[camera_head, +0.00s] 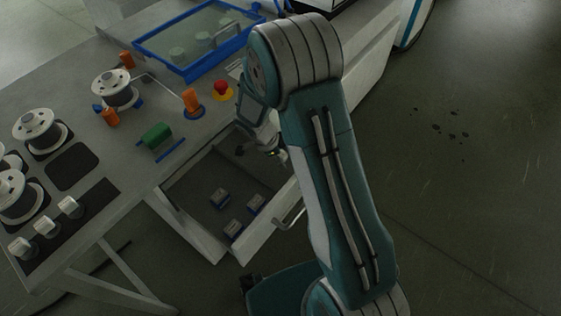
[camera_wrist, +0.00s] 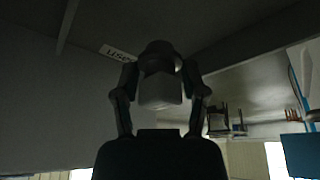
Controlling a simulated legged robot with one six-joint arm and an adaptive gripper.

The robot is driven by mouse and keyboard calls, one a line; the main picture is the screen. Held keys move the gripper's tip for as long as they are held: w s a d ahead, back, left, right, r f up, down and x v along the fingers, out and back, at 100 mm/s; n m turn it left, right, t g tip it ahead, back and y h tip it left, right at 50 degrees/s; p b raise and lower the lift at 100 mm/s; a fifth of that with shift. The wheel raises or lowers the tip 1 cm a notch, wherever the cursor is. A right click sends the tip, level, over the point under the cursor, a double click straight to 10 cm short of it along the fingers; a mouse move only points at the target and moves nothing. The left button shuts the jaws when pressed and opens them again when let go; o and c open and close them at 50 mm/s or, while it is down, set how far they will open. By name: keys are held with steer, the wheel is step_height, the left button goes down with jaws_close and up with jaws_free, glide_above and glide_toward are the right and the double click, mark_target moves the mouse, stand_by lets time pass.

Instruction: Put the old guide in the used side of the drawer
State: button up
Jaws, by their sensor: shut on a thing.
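The open drawer (camera_head: 267,222) hangs below the bench in the head view. A "USED" label (camera_wrist: 117,53) shows at the upper left of the wrist view. My gripper (camera_wrist: 160,76) is shut on a pale, blocky piece with a dark round end, which I take as the old guide (camera_wrist: 160,93). In the head view my gripper (camera_head: 271,150) is over or within the far right part of the drawer, partly hidden by my arm. Whether the guide touches the drawer floor cannot be told.
Spools (camera_head: 37,129), a green block (camera_head: 156,136), orange pieces (camera_head: 191,100), a red button (camera_head: 221,89) and a blue-rimmed tray (camera_head: 190,75) occupy the bench above.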

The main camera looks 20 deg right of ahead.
steer(key=shift+f, duration=1.2)
steer(key=o, duration=1.2)
steer(key=v, duration=1.1)
steer(key=s+d+r+n+t+y, duration=0.15)
steer(key=s+r+n, duration=0.3)
steer(key=r, duration=0.65)
steer(key=s+d+r+n+t+y, duration=0.1)
steer(key=s+r+n+t, duration=0.1)
steer(key=s+r+n, duration=0.4)
steer(key=s+d+r+n+t+y, duration=0.1)
steer(key=s+r+n+t+y, duration=0.1)
steer(key=s+r+n, duration=0.4)
steer(key=s+n+t, duration=0.1)
steer(key=s+n, duration=0.2)
steer(key=s, duration=0.2)
steer(key=shift+d+r, duration=0.2)
steer(key=shift+d, duration=0.1)
